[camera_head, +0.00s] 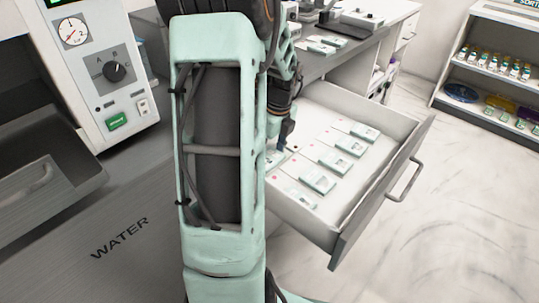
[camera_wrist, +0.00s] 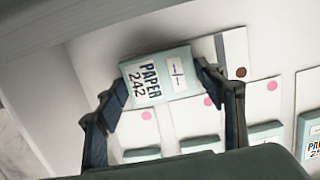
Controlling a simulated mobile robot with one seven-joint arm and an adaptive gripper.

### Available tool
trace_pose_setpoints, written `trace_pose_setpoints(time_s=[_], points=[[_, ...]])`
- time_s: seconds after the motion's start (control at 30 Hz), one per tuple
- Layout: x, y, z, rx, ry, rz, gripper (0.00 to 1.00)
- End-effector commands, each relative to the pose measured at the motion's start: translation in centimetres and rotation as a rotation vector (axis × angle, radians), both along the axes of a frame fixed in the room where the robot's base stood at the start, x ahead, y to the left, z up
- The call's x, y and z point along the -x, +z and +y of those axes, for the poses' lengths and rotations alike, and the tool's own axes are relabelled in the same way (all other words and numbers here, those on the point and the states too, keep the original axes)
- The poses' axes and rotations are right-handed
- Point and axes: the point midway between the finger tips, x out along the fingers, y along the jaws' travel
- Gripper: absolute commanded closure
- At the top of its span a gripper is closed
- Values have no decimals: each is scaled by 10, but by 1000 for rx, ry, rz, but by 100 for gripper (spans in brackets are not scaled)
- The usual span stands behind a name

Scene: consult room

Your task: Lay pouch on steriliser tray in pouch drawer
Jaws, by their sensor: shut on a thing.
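A pale green and white pouch marked PAPER 242 (camera_wrist: 146,82) is between the two fingers of my gripper (camera_wrist: 161,75) in the wrist view. The gripper is shut on it, one finger at each short end. It is over the open pouch drawer (camera_head: 395,150), near the drawer's inner wall; I cannot tell whether the pouch touches the drawer floor. In the head view my arm hides most of the gripper and the held pouch. Several similar pouches (camera_head: 318,182) lie in rows in the drawer.
A steriliser (camera_head: 105,80) with a gauge and knob stands at the left on the grey worktop (camera_head: 150,235) marked WATER. A dark open part (camera_head: 40,170) juts out from it. Shelves (camera_head: 490,60) with small bottles stand at the far right. The marble floor (camera_head: 450,220) is clear.

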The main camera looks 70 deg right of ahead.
Motion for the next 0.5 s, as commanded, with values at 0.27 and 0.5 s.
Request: trace_pose_setpoints(time_s=[0.27,0.5], points=[[0,-3,0,-1,0,0,19],[0,-2,0,0,0,0,19]])
